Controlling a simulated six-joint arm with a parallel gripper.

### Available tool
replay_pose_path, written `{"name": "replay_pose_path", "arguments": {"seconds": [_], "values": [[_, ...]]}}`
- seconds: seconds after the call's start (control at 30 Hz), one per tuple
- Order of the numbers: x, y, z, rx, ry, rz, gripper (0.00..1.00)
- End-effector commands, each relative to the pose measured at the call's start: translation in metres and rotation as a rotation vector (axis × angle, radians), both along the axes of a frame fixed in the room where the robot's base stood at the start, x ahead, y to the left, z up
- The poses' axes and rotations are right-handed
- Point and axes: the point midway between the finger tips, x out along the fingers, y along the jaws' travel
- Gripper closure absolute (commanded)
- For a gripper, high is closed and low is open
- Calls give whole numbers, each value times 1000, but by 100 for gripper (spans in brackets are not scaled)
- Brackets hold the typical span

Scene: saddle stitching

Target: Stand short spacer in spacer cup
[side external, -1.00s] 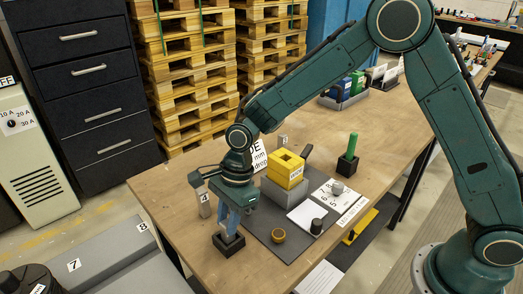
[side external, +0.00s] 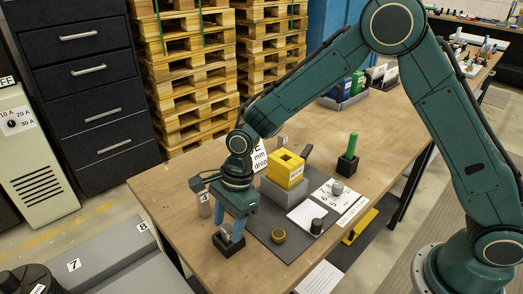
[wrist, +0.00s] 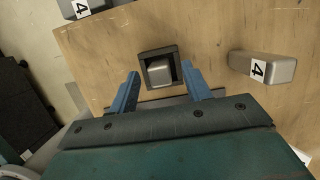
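A short grey spacer (wrist: 160,72) stands inside the dark square spacer cup (wrist: 144,56), in the upper middle of the wrist view. The cup also shows near the table's front edge in the side view (side external: 228,248). My gripper (wrist: 160,82) is open, its two blue fingers apart on either side of the cup with nothing between them touching the spacer that I can see. In the side view, my gripper (side external: 230,232) is directly above the cup, fingertips close to its rim. The spacer's lower part is hidden by the cup walls.
A grey block marked 4 (side external: 205,205) stands beside the cup; it shows in the wrist view too (wrist: 262,68). A yellow block (side external: 285,168), a green peg (side external: 352,145), a brown round piece (side external: 278,236) and a dark knob (side external: 316,227) are to the right. The front-left tabletop is bare.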

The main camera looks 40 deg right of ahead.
Motion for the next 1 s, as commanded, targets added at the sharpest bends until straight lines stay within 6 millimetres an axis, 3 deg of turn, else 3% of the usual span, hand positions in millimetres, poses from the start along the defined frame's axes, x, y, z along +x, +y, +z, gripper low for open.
{"name": "replay_pose_path", "arguments": {"seconds": [0.27, 0.47, 1.0], "values": [[0, -1, 4, 0, -1, 0, 51], [1, -5, 20, 1, -2, -1, 51], [1, -29, 103, 1, -4, -2, 51]]}}
